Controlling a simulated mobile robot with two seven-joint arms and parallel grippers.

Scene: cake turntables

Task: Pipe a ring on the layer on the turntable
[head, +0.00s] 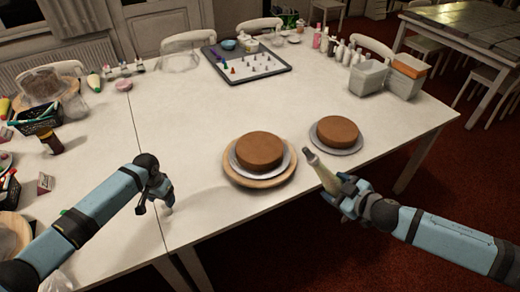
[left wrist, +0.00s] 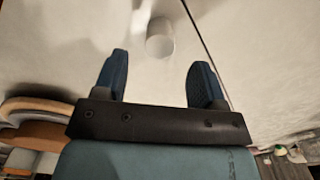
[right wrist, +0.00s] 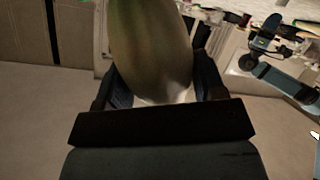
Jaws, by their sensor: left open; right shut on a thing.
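A brown cake layer (head: 260,150) sits on a silver board on the wooden turntable (head: 268,184), near the front edge of the table. A second brown layer (head: 337,131) lies on a silver plate (head: 345,151) to its right. My right gripper (head: 338,192) is shut on a pale piping bag (head: 322,170), tilted with its narrow end up and to the left, between and in front of the two layers. The bag (right wrist: 150,50) fills the middle of the right wrist view. My left gripper (head: 155,204) is open and empty, left of the turntable; its fingers (left wrist: 160,85) show apart in the left wrist view.
A grey tray (head: 283,69) with small piping tips and bowls stands at the back. White containers (head: 368,77) and bottles stand at the back right. Black baskets (head: 38,122) and coloured items crowd the left.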

